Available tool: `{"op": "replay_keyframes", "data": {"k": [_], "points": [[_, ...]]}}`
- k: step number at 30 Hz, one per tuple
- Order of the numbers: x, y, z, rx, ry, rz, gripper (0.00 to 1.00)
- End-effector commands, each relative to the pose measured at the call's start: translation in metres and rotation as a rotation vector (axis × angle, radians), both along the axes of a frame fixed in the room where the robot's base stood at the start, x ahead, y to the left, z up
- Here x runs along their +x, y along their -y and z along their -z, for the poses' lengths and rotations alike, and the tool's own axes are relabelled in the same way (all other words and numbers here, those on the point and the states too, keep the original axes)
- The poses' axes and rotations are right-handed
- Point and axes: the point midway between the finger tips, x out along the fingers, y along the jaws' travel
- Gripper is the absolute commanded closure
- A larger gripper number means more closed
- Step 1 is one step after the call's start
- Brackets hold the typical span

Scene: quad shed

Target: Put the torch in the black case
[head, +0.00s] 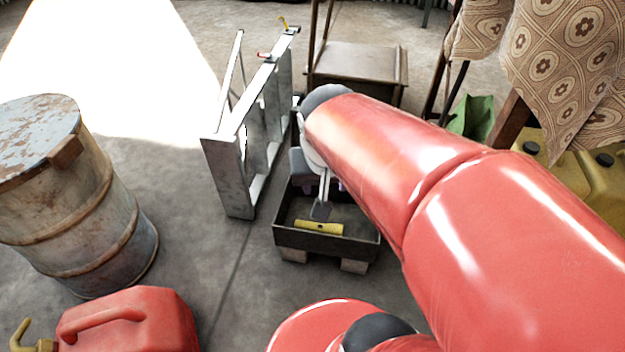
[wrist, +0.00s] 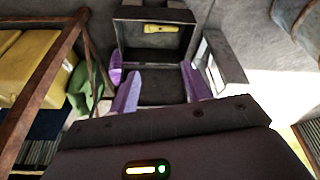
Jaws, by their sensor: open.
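A dark open-topped box (head: 325,245), which looks like the black case, stands on pale blocks on the floor. A yellow bar (head: 318,228) with small dark marks lies inside it by the near wall; I cannot tell whether it is the torch. In the wrist view the bar (wrist: 165,28) and the box (wrist: 126,36) show at the top. My gripper (wrist: 162,86) is open, its purple fingers apart with nothing visibly held between them. It points down over the box, beyond the bar in the head view, where my arm hides part of it. No other clear torch shows.
A folded metal ladder (head: 230,170) stands close left of the box. A wooden chair (head: 355,70) is behind it. A rusty drum (head: 75,200) and a red jerrycan (head: 130,322) stand at left. Yellow cans (head: 590,190) and a patterned cloth (head: 570,60) are at right.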

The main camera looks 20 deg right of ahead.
Motion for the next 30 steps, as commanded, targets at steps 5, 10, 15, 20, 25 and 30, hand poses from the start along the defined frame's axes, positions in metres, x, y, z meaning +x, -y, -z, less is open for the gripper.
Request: {"op": "replay_keyframes", "data": {"k": [5, 10, 15, 20, 25, 30], "points": [[-0.040, -0.025, -0.026, 0.003, 0.109, -0.200, 0.52], [-0.057, -0.032, -0.033, 0.012, 0.150, -0.285, 0.52], [-0.059, -0.033, -0.033, 0.012, 0.154, -0.298, 0.52], [-0.059, -0.033, -0.034, 0.012, 0.154, -0.296, 0.52], [-0.058, -0.033, -0.060, 0.012, 0.154, -0.296, 0.52], [-0.058, -0.033, -0.071, 0.011, 0.155, -0.294, 0.53]]}}
